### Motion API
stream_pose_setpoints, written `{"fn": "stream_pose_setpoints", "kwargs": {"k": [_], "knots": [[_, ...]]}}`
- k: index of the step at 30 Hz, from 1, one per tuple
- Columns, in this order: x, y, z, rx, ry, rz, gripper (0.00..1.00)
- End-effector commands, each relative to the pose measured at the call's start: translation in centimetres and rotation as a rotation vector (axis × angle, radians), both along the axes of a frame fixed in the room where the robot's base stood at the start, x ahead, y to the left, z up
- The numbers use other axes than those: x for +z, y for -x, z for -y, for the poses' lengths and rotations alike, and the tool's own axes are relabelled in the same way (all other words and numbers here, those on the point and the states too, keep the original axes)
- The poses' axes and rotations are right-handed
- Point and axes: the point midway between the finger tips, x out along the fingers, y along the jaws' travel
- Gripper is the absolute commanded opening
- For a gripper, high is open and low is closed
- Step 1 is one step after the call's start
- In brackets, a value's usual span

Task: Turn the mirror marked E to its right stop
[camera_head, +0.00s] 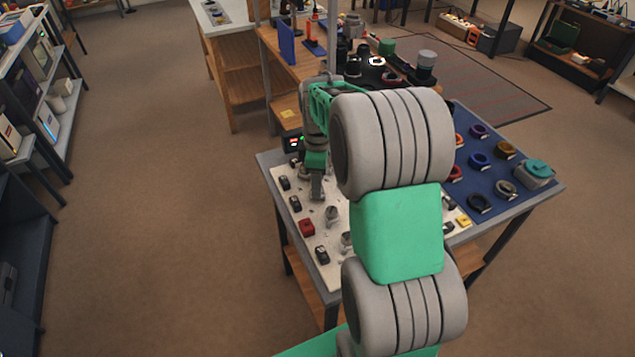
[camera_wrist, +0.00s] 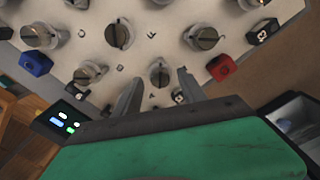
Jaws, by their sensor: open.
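Several round grey mirrors with a dark slot across the face stand on a white board (camera_head: 333,273). In the wrist view one mirror (camera_wrist: 159,73) lies between my open fingers, near the fingertips; I cannot tell whether they touch it. Another mirror (camera_wrist: 119,35) is farther up, with others at upper left (camera_wrist: 40,37) and upper right (camera_wrist: 201,38). Small dark letters are on the board, but too small to tell which mirror is E. My gripper (camera_wrist: 159,77) is open and empty, pointing down over the board. In the head view my gripper (camera_head: 316,188) is over the board's left part.
A red block (camera_wrist: 221,67), a blue block (camera_wrist: 36,63) and black blocks (camera_wrist: 263,31) stand around the mirrors. A small lit display (camera_wrist: 64,122) is at the board's edge. A blue mat (camera_head: 510,200) with coloured rings lies to the right. Floor left of the table is clear.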

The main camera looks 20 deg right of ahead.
Motion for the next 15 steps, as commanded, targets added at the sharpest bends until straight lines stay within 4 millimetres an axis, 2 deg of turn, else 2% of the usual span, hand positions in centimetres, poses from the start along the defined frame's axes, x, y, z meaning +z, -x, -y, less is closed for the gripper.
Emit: {"fn": "stream_pose_setpoints", "kwargs": {"k": [3,10,15], "knots": [[-0.74,-0.01,-0.03,0.000,0.001,0.001,0.49],[-0.83,-0.01,-0.04,0.000,0.000,0.002,0.48],[-0.82,0.00,-0.04,0.000,0.001,0.001,0.34]]}}
